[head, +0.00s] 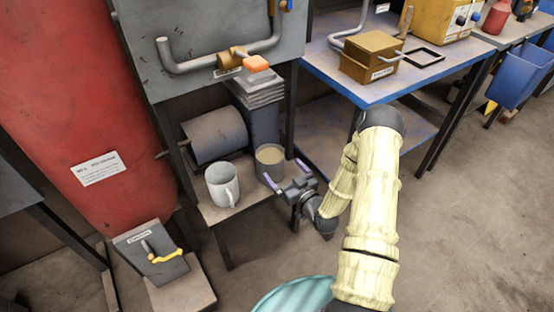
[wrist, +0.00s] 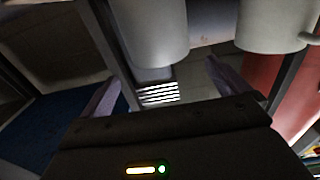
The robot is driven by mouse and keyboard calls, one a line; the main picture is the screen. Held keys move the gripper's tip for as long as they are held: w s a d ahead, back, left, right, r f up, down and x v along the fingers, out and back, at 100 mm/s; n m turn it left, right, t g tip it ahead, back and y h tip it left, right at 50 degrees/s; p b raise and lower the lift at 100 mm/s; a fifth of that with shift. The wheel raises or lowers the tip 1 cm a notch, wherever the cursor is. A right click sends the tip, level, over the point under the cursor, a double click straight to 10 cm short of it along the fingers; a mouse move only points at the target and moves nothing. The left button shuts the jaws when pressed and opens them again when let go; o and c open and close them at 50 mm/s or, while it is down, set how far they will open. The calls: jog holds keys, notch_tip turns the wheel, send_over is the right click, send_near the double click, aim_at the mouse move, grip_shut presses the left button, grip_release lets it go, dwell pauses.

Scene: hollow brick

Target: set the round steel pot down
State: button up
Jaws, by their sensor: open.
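The round steel pot (head: 270,167) is a grey cylinder with beige contents at its top. It stands upright on the low shelf (head: 243,200), near the shelf's right end. In the wrist view the pot (wrist: 152,35) shows at the top, ahead of and between my fingers. My gripper (head: 284,171) is open and empty at the front right of the pot. Its two fingers point toward the pot; the wrist view shows them spread apart (wrist: 160,88). I cannot tell whether a fingertip touches the pot.
A pale mug (head: 222,185) stands on the shelf left of the pot, and shows in the wrist view (wrist: 272,25). A grey horizontal cylinder (head: 214,135) is behind them. A pipe cabinet (head: 215,45) is above. A blue-edged table (head: 365,90) stands right. The floor at right is clear.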

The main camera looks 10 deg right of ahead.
jog(key=v, duration=0.2)
jog(key=shift+s+d, duration=0.1)
jog(key=shift+s, duration=0.2)
jog(key=shift+w, duration=0.1)
jog(key=shift+w+a+r+n+g, duration=0.35)
jog(key=shift+w+a+n+g, duration=0.25)
jog(key=shift+g, duration=0.5)
jog(key=shift+a+r+n+g, duration=0.2)
jog(key=shift+n+g, duration=0.1)
jog(key=shift+g, duration=0.4)
jog(key=s+a+r+m+g+h, duration=0.1)
jog(key=s+r+g, duration=0.4)
jog(key=s, duration=0.5)
jog(key=s+a+r+m+g+h, duration=0.1)
jog(key=s+r+m+g+h, duration=0.3)
jog(key=s+r, duration=0.5)
jog(key=shift+s+a+r+g+h, duration=0.2)
jog(key=shift+s+a+g+h, duration=0.15)
jog(key=shift+g, duration=0.65)
